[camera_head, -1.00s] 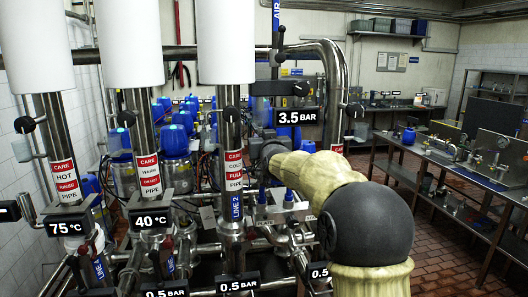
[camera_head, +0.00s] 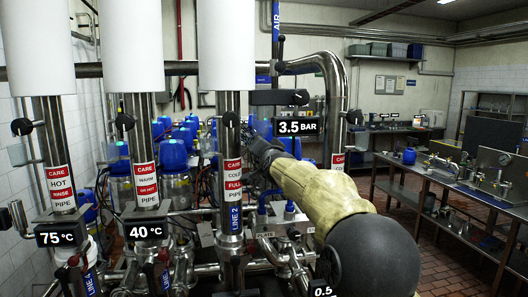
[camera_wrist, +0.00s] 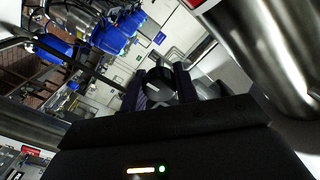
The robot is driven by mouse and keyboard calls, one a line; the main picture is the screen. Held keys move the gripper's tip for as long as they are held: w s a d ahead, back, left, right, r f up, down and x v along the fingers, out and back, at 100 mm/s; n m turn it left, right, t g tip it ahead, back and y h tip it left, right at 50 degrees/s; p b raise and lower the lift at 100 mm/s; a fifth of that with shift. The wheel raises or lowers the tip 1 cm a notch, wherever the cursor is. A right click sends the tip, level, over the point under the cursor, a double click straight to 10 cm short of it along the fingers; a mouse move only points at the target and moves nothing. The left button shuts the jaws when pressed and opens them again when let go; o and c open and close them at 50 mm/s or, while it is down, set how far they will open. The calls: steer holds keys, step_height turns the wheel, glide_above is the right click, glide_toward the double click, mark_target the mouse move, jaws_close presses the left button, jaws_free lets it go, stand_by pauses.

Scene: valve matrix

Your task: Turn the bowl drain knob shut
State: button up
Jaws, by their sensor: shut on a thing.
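In the wrist view my gripper (camera_wrist: 161,88) has its two dark fingers closed around a dark round knob (camera_wrist: 160,76) with a grey face. I take this for the bowl drain knob, but no label on it is readable.
A shiny steel pipe (camera_wrist: 262,50) passes close on the right in the wrist view. Hot (camera_head: 57,150) and warm (camera_head: 141,130) pipes stand left. Blue-capped units (camera_head: 173,155) crowd behind. A bench (camera_head: 450,180) stands right, with open tiled floor before it.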

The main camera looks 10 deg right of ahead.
stand_by(0.3)
steer(key=o, duration=1)
steer(key=s+b, duration=0.9)
steer(key=s, duration=0.8)
steer(key=shift+s+b, duration=0.2)
steer(key=shift+b, duration=0.15)
